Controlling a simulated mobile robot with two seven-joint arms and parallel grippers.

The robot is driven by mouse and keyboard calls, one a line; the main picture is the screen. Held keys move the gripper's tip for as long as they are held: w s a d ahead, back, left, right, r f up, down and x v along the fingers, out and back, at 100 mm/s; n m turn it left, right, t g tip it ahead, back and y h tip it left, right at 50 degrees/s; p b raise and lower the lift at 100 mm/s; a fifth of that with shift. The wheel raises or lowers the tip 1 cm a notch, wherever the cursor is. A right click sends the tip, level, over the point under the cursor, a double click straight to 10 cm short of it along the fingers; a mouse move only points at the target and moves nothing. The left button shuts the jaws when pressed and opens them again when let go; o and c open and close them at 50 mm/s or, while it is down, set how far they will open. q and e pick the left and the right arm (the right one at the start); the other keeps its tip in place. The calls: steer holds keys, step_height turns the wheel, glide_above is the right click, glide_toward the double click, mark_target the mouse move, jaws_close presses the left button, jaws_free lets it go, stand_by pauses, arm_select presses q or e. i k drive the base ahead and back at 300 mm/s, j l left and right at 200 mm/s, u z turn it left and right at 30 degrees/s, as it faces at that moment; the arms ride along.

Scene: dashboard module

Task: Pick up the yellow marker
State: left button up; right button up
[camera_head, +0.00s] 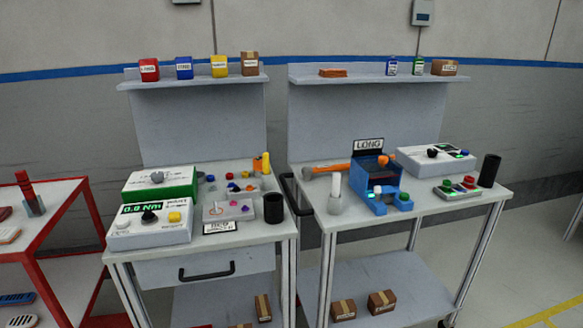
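A small upright yellow cylinder (266,163), which looks like the yellow marker, stands at the back right corner of the left workbench (240,236). A shorter orange piece (257,167) stands right beside it on the left; I cannot tell whether they touch. The marker is small here, so its cap and tip are not clear. Neither of my grippers is in view.
A black cup (273,208) stands in front of the marker on the same bench. A green box (160,184), a white dial box (149,221) and a grey panel (229,209) crowd its left. The right bench holds a blue device (376,180) and an orange-handled tool (326,169).

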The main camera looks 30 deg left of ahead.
mark_target(266, 169)
steer(key=i+l, duration=0.15)
steer(key=i+u, duration=0.15)
steer(key=u, duration=0.25)
steer(key=i+l+u, duration=0.1)
steer(key=u, duration=0.3)
